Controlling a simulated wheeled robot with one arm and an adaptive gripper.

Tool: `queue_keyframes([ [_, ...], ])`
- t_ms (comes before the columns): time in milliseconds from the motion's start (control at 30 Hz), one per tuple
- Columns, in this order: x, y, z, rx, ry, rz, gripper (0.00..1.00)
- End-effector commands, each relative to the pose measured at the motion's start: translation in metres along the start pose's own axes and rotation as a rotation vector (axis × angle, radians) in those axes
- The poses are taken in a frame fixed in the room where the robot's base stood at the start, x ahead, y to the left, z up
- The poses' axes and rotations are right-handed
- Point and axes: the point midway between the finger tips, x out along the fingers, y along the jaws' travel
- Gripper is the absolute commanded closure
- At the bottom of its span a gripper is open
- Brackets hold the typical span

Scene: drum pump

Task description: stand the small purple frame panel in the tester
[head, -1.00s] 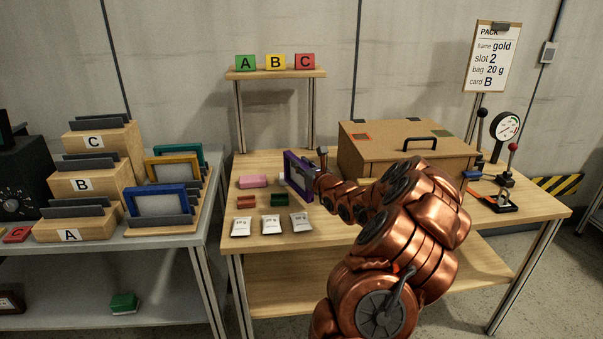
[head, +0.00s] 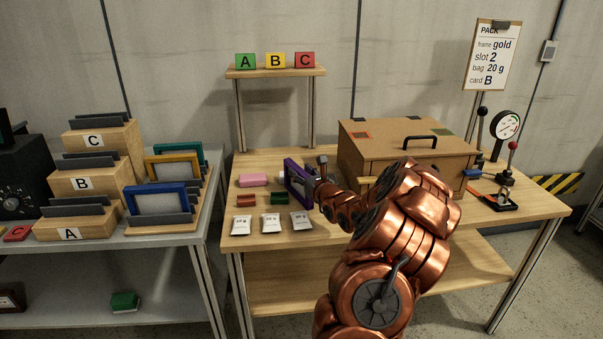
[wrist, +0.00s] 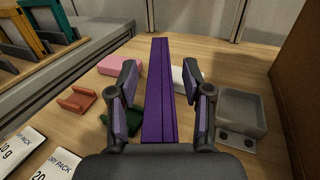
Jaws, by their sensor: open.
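The purple frame panel (head: 296,181) stands upright on the wooden table, left of the brown box. In the wrist view its purple top edge (wrist: 161,95) runs between my fingers. My gripper (wrist: 160,80) is open, one finger on each side of the panel, with a gap visible on both sides. In the head view my gripper (head: 318,172) is at the panel's right side, partly hidden by my arm. The panel's foot is hidden, so I cannot tell what it rests in. A grey tray-like device with two knobs (wrist: 243,110) is to the right; I cannot tell whether it is the tester.
A pink block (head: 253,180), a red holder (head: 246,200), a green holder (head: 279,198) and white packets (head: 271,222) lie near the panel. The brown box (head: 365,155) stands to the right. Gold and blue frames (head: 158,188) stand on the left table.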

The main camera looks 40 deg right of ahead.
Motion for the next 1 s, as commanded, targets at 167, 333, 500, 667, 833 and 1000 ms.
queue_keyframes([
  [167,0.000,0.000,0.000,0.000,0.000,0.000,0.51],
  [333,-0.003,-0.001,0.003,0.002,0.000,-0.002,0.51],
  [500,-0.027,-0.003,0.002,0.003,0.000,-0.005,0.51],
  [667,-0.055,-0.002,0.002,0.005,0.000,-0.004,0.51],
  [833,-0.080,-0.002,0.002,0.004,-0.001,-0.005,0.51],
  [1000,-0.101,-0.002,0.002,0.002,-0.001,-0.004,0.51],
])
